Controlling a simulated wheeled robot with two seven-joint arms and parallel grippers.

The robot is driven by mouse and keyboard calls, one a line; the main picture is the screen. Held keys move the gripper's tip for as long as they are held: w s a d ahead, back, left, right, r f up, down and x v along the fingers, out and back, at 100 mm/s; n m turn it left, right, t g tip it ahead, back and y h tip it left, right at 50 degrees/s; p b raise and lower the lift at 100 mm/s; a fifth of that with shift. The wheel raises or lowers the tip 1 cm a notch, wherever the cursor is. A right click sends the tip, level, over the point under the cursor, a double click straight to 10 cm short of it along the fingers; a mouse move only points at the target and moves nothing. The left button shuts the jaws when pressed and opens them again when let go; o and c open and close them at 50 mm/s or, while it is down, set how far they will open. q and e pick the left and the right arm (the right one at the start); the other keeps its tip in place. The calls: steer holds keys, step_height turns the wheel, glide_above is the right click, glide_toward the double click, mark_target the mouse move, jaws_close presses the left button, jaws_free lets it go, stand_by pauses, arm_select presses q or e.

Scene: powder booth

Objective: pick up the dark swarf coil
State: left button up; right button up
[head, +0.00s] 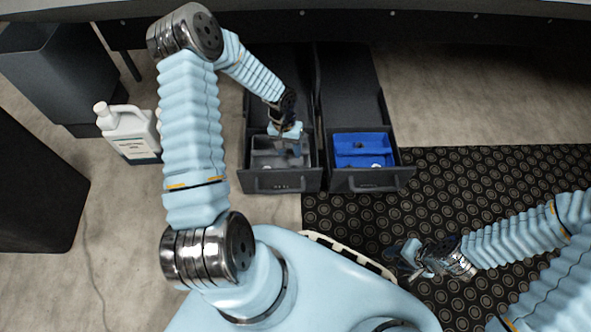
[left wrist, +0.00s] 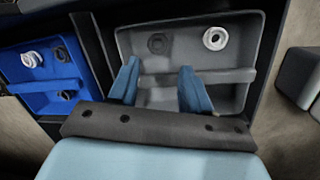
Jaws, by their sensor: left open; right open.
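A dark coil (left wrist: 158,43) lies in the far compartment of a grey tray (left wrist: 245,45) in the left wrist view, left of a pale ring (left wrist: 215,38). My left gripper (left wrist: 160,68) is open and empty over the grey tray, its fingertips pointing toward that compartment. The dark coil appears just beyond the gap between them. In the head view my left gripper (head: 290,146) reaches down over the grey tray (head: 262,160), and I cannot make out the dark coil there. My right gripper (head: 408,262) is open and empty above the patterned mat.
A blue tray (left wrist: 47,102) in the neighbouring drawer (head: 372,181) holds a pale ring (left wrist: 30,59) and dark coils (left wrist: 60,53). Drawer walls and a divider stand close around my left gripper. A white jug (head: 130,132) stands on the floor left. The patterned mat (head: 460,190) is clear.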

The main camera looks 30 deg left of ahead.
mark_target(293, 165)
arm_select(q)
steer(key=f, duration=0.3)
steer(key=shift+s+d+f, duration=0.1)
steer(key=shift+d+f, duration=0.1)
steer(key=shift+d, duration=0.1)
steer(key=f+b, duration=0.1)
steer(key=f, duration=0.1)
steer(key=d+f+b, duration=0.1)
steer(key=f, duration=0.2)
steer(key=c, duration=0.8)
